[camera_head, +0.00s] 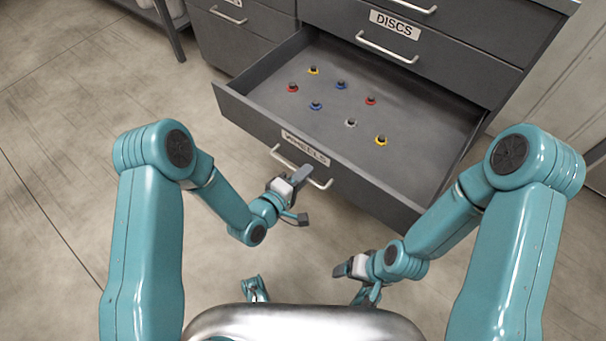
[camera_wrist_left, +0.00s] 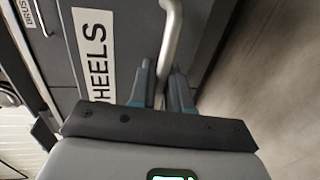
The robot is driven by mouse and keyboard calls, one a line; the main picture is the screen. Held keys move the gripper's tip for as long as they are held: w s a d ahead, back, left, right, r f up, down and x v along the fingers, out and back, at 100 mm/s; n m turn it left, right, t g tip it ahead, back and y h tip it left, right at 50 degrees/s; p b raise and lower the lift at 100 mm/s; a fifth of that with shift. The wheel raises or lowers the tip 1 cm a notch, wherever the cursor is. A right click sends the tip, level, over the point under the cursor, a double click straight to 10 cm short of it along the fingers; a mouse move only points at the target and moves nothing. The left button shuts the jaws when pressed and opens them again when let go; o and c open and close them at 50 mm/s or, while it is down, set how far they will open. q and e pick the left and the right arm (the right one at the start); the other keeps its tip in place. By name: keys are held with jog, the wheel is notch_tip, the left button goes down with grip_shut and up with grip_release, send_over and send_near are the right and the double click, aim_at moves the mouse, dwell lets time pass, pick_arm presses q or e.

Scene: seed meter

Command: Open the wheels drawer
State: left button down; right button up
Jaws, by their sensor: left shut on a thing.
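The wheels drawer (camera_head: 322,170), dark grey with a white WHEELS label (camera_head: 305,148), stands pulled far out of the cabinet in the head view. Several small wheels in red, blue, yellow and grey lie spread on its floor. My left gripper (camera_head: 301,178) is at the drawer's handle (camera_head: 320,185), a pale bar below the label. In the left wrist view the fingers (camera_wrist_left: 165,88) are shut on the handle (camera_wrist_left: 171,40), one on each side of it. My right gripper (camera_head: 340,271) is low in front of the drawer, apart from it; its finger gap is unclear.
The DISCS drawer (camera_head: 440,70) above is shut, with its own handle (camera_head: 387,47). More cabinet drawers (camera_head: 232,40) stand to the left, and a shelf leg (camera_head: 170,30) is beyond them. The floor (camera_head: 60,130) at the left is clear.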

pick_arm(q)
jog(key=c, duration=1.3)
grip_release()
jog(key=shift+c, duration=0.2)
jog(key=p+v, duration=0.2)
jog(key=v, duration=1.4)
jog(key=shift+s+a, duration=0.1)
jog(key=shift+s, duration=0.05)
